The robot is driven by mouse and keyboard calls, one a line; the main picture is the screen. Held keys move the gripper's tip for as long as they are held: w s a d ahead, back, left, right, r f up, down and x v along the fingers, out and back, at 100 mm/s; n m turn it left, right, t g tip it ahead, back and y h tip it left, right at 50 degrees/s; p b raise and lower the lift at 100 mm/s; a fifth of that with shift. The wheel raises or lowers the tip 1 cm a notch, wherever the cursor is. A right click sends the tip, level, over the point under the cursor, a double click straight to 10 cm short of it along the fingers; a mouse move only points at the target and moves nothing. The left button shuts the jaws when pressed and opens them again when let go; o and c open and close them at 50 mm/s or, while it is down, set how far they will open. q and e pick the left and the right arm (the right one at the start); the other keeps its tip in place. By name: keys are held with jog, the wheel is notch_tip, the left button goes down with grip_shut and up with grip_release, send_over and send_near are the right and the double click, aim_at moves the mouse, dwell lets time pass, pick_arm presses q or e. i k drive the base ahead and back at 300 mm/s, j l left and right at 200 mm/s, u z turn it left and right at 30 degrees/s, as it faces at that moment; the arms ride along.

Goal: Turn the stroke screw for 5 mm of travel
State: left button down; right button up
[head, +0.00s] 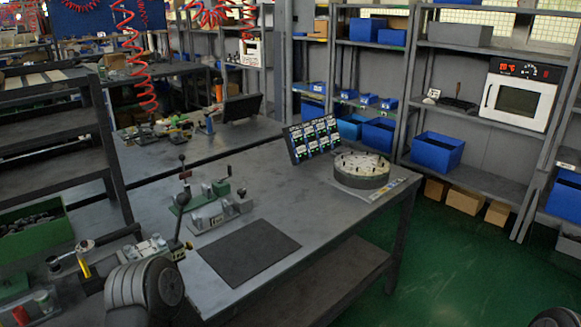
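A bench fixture with a green base (185,203) and an upright black-knobbed lever stands on the grey workbench (290,195), left of its middle. Just in front of it is a light grey block fixture (218,212) with a small handle at its right end. I cannot tell which small part is the stroke screw; it is too small or hidden at this distance. Neither of my grippers is in view. A ribbed grey and black part, apparently of my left arm, shows at the lower left, and a dark part shows at the bottom right edge.
A flat black mat (248,252) lies at the bench front. A round pegged turntable (362,169) and a tilted panel of displays (313,139) stand toward the right. Another fixture with levers (85,262) is at the left. Shelves (470,178) with blue bins line the back. Green floor is open at right.

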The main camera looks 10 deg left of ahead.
aim_at(189, 246)
jog(key=u, duration=1.3)
